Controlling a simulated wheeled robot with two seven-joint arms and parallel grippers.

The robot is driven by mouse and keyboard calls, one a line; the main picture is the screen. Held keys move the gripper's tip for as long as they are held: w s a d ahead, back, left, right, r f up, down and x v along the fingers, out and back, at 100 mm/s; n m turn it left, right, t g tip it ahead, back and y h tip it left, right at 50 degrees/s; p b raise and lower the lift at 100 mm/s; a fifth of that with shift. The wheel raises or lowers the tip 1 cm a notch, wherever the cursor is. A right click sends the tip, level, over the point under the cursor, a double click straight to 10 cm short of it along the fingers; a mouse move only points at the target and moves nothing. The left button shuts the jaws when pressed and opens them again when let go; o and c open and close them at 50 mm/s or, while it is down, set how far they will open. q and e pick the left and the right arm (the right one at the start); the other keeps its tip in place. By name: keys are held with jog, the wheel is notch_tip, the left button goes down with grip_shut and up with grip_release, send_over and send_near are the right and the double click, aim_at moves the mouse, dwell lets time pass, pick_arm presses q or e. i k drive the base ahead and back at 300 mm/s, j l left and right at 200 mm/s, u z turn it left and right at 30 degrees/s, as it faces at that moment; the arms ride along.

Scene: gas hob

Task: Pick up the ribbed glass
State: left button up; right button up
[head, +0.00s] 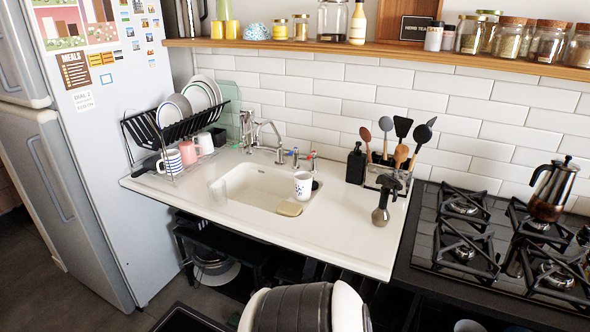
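I cannot clearly make out a ribbed glass. A faint, clear, glass-like shape (218,190) stands at the left rim of the sink; its ribs are too small to tell. A white patterned cup (303,185) stands at the right side of the sink. A black and white rounded part, probably of my own arm, shows at the bottom middle. No gripper fingers are in view.
The sink (255,181) is set in a white counter (330,235). A dish rack (175,125) with plates and mugs stands left. A utensil holder (388,178) and a dark-handled tool (381,212) stand right, beside a gas hob (480,235) with a coffee pot (551,190).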

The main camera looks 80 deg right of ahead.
aim_at(218, 194)
jog(key=z, duration=2.1)
jog(key=i+l+u, duration=0.1)
jog(key=u, duration=0.3)
jog(key=i+l+u, duration=0.1)
jog(key=u, duration=0.35)
jog(key=l+u, duration=0.25)
jog(key=u, duration=0.15)
